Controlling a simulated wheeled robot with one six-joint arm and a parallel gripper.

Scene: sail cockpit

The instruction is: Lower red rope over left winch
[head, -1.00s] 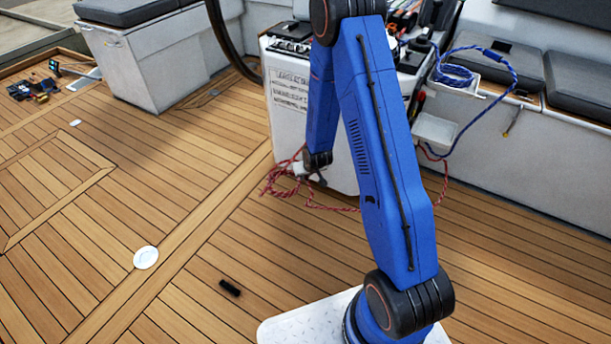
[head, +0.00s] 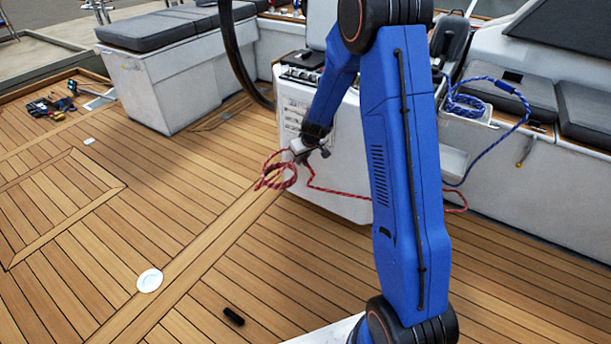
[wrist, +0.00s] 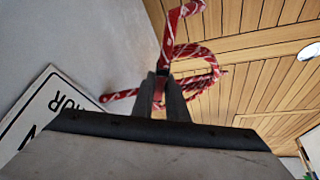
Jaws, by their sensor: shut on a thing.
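My gripper (head: 307,153) is in front of the white console and is shut on the red rope (head: 277,175). The rope hangs in loops to the left of the jaws, above the teak deck. A length of it trails right along the console and behind my arm. In the wrist view, the jaws (wrist: 164,92) pinch the rope (wrist: 172,50), with a loop beyond them. I cannot make out the left winch; my arm covers part of the console top.
The white console (head: 345,195) stands beside my gripper. A blue rope (head: 468,105) is coiled at the right bench. A grey-cushioned seat box (head: 165,75) stands at the back left.

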